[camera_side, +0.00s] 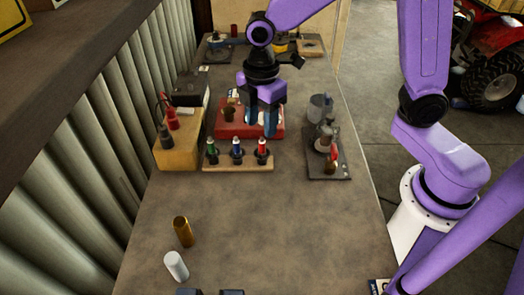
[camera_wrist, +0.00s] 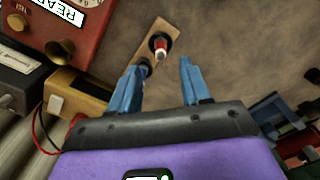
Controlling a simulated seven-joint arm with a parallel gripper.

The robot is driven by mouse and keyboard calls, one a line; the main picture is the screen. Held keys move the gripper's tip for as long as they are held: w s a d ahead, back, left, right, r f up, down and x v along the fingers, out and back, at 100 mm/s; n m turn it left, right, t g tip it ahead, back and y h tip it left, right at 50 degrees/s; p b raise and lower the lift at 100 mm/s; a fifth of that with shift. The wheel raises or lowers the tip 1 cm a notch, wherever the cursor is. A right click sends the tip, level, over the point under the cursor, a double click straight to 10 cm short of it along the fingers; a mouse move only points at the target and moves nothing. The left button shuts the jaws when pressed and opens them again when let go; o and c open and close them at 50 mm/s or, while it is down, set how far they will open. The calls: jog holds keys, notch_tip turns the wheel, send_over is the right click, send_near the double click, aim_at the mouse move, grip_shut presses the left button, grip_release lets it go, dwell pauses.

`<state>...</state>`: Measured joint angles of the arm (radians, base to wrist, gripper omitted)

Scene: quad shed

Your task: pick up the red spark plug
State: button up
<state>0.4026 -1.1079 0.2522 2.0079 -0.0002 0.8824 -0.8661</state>
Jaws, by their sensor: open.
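The red spark plug (camera_side: 262,150) stands upright at the right end of a small wooden rack (camera_side: 240,167). A blue spark plug (camera_side: 237,150) and a green spark plug (camera_side: 212,150) stand to its left. In the wrist view the red spark plug (camera_wrist: 160,46) shows from above, in a dark socket on the rack (camera_wrist: 172,30), just beyond the fingertips. My gripper (camera_side: 263,130) is open and empty, with its blue fingers pointing down just behind the red plug in the side view. In the wrist view my gripper (camera_wrist: 160,65) has its left finger partly covering the rack and a neighbouring plug.
A red box (camera_side: 232,130) sits behind the rack. A yellowish box (camera_side: 178,154) with red and black clamps stands left. A dark plate (camera_side: 328,168) with metal parts lies right. A brass cylinder (camera_side: 183,232) and a white cylinder (camera_side: 176,266) stand in front; the table centre is clear.

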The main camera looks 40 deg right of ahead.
aim_at(262, 138)
jog(key=shift+s+f, duration=0.1)
jog(key=shift+f, duration=2.7)
grip_shut()
